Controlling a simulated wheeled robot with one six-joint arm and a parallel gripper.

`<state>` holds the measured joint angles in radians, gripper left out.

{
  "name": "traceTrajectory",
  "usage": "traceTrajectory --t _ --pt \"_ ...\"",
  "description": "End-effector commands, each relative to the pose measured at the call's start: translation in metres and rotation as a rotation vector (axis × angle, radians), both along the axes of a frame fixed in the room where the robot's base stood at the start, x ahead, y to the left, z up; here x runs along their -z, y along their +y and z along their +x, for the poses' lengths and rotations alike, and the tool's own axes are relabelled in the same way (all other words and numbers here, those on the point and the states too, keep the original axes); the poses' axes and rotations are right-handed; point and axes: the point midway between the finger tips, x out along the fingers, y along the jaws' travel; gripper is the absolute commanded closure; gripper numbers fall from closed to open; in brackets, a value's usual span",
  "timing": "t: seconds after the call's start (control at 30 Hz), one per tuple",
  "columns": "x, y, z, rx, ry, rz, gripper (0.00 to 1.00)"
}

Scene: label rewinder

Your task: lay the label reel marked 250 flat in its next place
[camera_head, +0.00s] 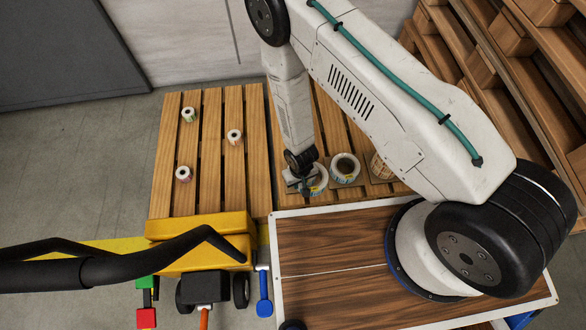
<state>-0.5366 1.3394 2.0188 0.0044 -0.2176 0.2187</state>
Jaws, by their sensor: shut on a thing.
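My gripper (303,185) reaches down over the right-hand slatted wooden pallet. It is shut on a white label reel (319,181) with some green and yellow on it; the fingers and wrist hide part of the reel. Another white reel (345,167) with a dark open core lies just right of it. A tan reel or stack (379,167) stands further right, partly hidden by my arm. No marking is readable.
The left pallet (174,140) has wide bare slats between its reels. A yellow machine with a black handle (200,245) stands in front of it. Stacked wooden pallets (495,65) rise at the right. A grey wall panel (60,45) is at the back left.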

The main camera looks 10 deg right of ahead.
Motion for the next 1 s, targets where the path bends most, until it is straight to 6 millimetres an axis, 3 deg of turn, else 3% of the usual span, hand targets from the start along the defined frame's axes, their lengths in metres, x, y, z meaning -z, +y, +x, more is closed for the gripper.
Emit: traceTrajectory --t 0.1,0.3,0.53,0.77,1.0 --pt "0.003 0.009 0.032 0.002 -0.003 0.002 1.00" --pt "0.006 0.018 0.062 0.001 0.000 0.000 1.00" --pt "0.008 0.022 0.077 0.000 -0.001 0.000 1.00" --pt "0.042 0.022 0.075 0.000 0.002 -0.001 1.00" --pt "0.043 0.022 0.076 -0.001 0.001 0.000 1.00"
